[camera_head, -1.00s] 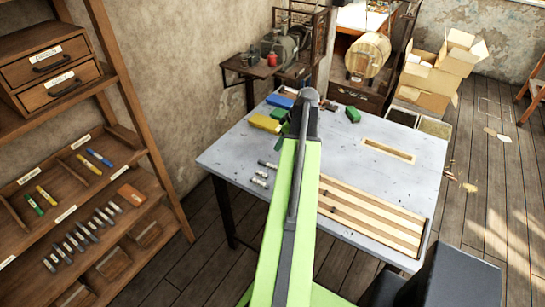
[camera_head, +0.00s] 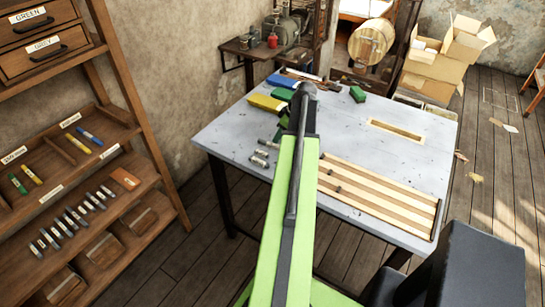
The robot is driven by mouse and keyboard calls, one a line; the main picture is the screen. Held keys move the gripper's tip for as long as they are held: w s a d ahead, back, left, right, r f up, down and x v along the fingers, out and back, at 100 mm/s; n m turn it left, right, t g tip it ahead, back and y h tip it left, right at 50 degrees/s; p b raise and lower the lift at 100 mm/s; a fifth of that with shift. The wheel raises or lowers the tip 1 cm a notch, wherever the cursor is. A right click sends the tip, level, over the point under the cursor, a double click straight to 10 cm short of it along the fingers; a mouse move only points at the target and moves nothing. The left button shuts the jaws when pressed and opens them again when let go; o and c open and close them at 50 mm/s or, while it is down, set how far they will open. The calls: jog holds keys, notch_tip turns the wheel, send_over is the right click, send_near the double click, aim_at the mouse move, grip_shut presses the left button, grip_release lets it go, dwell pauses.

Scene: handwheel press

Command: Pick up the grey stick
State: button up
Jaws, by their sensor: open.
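Three short grey sticks with pale bands lie on the grey table near its left front edge: one farther back (camera_head: 268,145), one in the middle (camera_head: 261,153) and one nearest the edge (camera_head: 259,162). My green arm reaches out over the table. My gripper (camera_head: 281,128) shows only partly at the left of the arm's far end, just beyond the three sticks in the picture. It is open, with no stick seen in it; its fingertips are largely hidden.
A slatted wooden tray (camera_head: 375,195) lies at the table's right front. The shelf rack (camera_head: 150,130) stands at left. Bare table top lies right of my arm.

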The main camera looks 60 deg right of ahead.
aim_at(274, 145)
jog(key=b+x, duration=0.5)
jog(key=shift+s+a+f, duration=0.15)
jog(key=shift+a+f, duration=0.15)
jog(key=shift+a, duration=0.05)
jog(key=shift+r, duration=0.15)
grip_shut()
